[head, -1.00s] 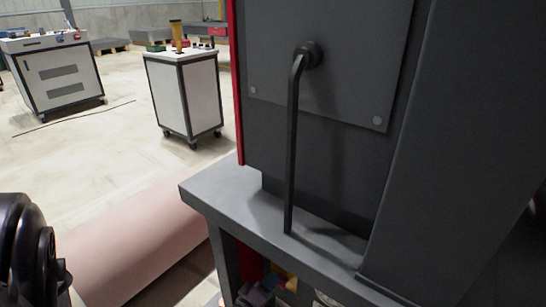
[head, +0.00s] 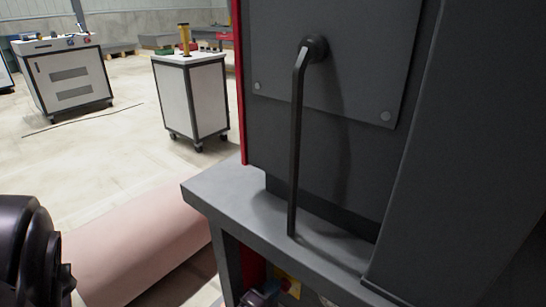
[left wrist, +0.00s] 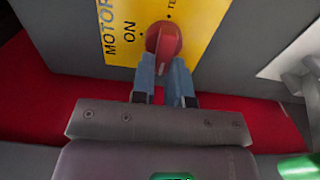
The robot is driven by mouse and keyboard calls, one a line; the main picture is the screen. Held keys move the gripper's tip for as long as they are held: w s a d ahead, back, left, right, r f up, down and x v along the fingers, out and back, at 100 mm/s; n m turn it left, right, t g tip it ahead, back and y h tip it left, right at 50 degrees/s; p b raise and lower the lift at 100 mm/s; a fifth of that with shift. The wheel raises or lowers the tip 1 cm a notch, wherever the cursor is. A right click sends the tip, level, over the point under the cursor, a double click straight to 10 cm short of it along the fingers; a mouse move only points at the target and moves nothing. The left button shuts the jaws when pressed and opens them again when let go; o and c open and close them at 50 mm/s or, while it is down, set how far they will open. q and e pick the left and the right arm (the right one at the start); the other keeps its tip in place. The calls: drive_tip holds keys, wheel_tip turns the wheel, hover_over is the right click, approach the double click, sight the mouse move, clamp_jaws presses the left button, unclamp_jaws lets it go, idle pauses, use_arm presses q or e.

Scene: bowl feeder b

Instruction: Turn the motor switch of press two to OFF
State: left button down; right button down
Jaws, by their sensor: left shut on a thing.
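The motor switch, a red knob (left wrist: 164,41), sits on a yellow plate (left wrist: 207,30) in the left wrist view. "MOTOR" and "ON" show left of the knob, and part of another label shows at its upper right. No "OFF" label shows. My left gripper (left wrist: 163,82) is shut on the knob, its two blue-grey fingers on either side of the knob's lower part. In the head view the yellow plate (head: 288,284) shows under the grey ledge, with my left gripper (head: 260,297) beside it at the bottom edge. My right gripper is not in view.
In the head view a grey ledge (head: 225,195) juts out above the switch. A black bent lever (head: 296,145) hangs from the dark machine panel above it. A pink rounded shape (head: 140,250) lies at left. White carts (head: 192,97) stand farther back on open floor.

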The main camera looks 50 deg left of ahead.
use_arm(q)
drive_tip(key=shift+f, duration=0.1)
drive_tip(key=c, duration=1.1)
unclamp_jaws()
drive_tip(key=shift+s, duration=0.15)
drive_tip(key=p+v, duration=0.2)
drive_tip(key=v, duration=0.8)
drive_tip(key=shift+s, duration=0.3)
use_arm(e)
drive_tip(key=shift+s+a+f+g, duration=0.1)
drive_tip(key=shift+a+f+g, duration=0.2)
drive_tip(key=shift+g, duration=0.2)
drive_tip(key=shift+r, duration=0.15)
